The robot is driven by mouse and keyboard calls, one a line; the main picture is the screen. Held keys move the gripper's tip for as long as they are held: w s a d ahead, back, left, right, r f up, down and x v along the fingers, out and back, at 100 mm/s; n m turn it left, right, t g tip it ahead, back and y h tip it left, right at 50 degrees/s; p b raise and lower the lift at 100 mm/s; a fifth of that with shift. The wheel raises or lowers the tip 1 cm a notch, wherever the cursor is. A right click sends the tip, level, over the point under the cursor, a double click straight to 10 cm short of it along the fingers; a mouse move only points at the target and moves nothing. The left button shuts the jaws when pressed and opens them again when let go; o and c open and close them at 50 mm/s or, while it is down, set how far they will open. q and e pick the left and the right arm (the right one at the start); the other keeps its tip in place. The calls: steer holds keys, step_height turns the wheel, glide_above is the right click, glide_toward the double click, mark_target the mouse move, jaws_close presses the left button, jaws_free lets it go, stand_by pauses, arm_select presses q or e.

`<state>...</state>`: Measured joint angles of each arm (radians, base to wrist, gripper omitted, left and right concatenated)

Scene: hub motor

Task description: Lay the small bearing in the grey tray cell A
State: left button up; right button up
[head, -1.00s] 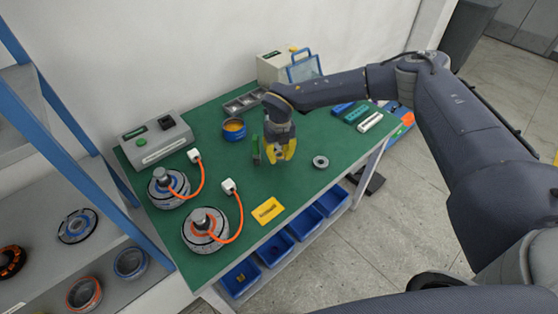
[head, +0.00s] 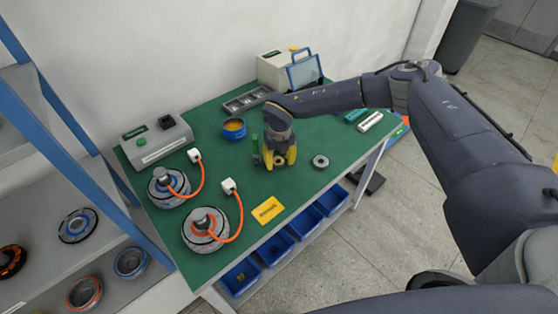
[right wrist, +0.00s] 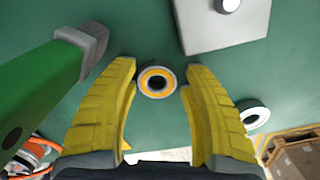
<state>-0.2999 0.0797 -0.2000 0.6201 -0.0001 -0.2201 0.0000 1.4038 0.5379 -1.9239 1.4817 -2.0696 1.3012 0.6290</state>
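The small bearing (right wrist: 157,82), a pale ring with an orange-yellow inner band, lies flat on the green mat in the right wrist view. It also shows in the head view (head: 280,161). My right gripper (head: 279,161) points down over it. Its yellow fingers (right wrist: 160,72) are open, one on each side of the bearing, with mat visible between them and it. The grey tray (head: 226,109) with its row of cells lies at the back of the table; the cell letters are too small to read. My left gripper is not in view.
A larger grey ring (head: 320,161) lies right of my gripper. A green upright object (head: 255,147) stands close on its left. A blue cup (head: 234,129) is behind, and a yellow card (head: 267,210) is in front. Two motors with orange cables (head: 205,229) occupy the left.

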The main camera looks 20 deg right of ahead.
steer(key=shift+r, duration=0.1)
step_height(320, 180, up, 11)
steer(key=shift+r, duration=0.2)
steer(key=o, duration=0.3)
steer(key=shift+s+r, duration=0.15)
steer(key=shift+r, duration=0.15)
